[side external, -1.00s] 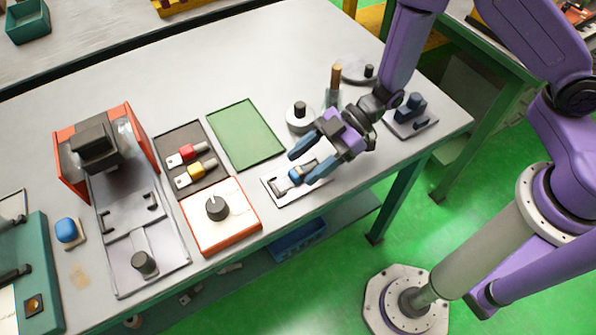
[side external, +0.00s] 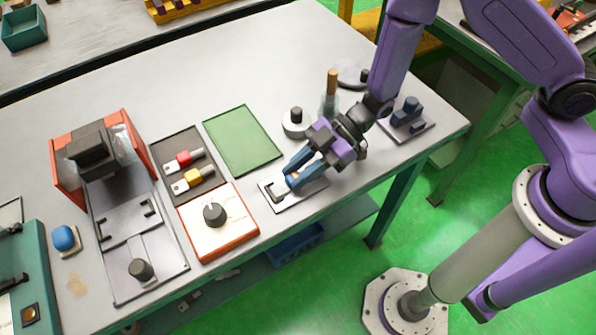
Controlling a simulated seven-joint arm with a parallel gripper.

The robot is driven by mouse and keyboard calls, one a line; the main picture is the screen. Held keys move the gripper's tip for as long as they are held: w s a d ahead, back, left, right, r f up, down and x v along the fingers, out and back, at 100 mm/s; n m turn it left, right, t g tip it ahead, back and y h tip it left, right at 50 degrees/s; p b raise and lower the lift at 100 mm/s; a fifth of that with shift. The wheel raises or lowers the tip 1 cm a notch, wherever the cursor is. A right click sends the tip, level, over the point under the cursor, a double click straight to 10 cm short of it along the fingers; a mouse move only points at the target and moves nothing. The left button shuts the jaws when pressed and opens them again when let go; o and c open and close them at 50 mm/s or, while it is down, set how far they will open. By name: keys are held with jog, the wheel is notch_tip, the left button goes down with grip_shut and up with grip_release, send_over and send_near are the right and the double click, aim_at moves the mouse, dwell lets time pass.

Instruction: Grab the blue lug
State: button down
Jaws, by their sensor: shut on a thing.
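The blue lug (side external: 292,181) is at the small grey metal plate (side external: 285,202) near the table's front edge. My gripper (side external: 297,174) is down at this plate, with its blue fingers shut on the lug. The fingers hide much of the lug, and I cannot tell whether it still touches the plate. A red lug (side external: 184,158) and a yellow lug (side external: 193,175) lie in the dark tray (side external: 170,146) to the left.
A white box with a black knob (side external: 216,216) stands left of the plate. A green mat (side external: 243,140) lies empty behind. A round weight (side external: 295,122), a wooden-handled tool (side external: 331,82) and a grey fixture (side external: 407,117) stand close to my arm.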

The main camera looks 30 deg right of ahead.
jog(key=shift+r, duration=0.45)
notch_tip(320, 180, up, 2)
jog(key=s+d+r, duration=0.9)
jog(key=s+r, duration=0.1)
jog(key=shift+d, duration=0.3)
